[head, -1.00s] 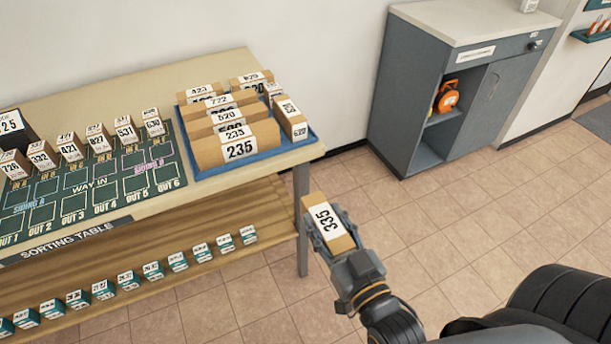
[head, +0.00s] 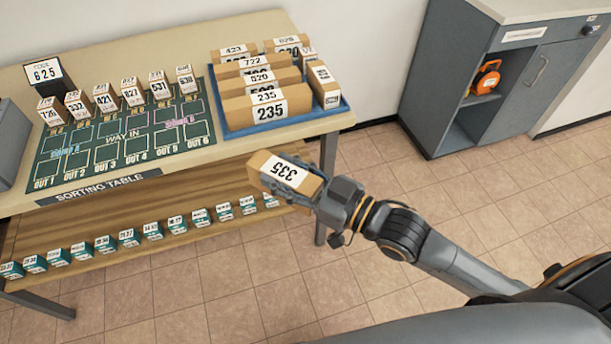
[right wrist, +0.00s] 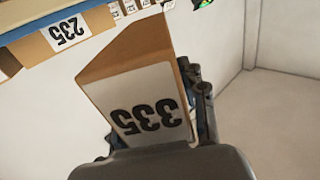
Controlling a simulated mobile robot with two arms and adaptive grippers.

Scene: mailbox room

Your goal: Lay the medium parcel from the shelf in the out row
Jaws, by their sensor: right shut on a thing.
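My right gripper (head: 292,180) is shut on a brown parcel (head: 262,166) with a white label reading 335. The parcel is held in the air just in front of the sorting table's right part, below the tray's level in the head view. In the right wrist view the 335 parcel (right wrist: 145,65) fills the middle, between the fingers. The out row (head: 107,169) lies along the front of the dark green mat, marked OUT 1 to OUT 6, and its squares look empty. The upper row of the mat holds several small numbered parcels (head: 103,97). My left gripper is not in view.
A blue tray (head: 343,107) with several larger parcels, one labelled 235 (head: 268,112), stands on the table's right end. A lower shelf (head: 150,205) holds a line of small green-and-white boxes. A black code sign (head: 46,75) reads 625. A grey cabinet (head: 440,70) stands right.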

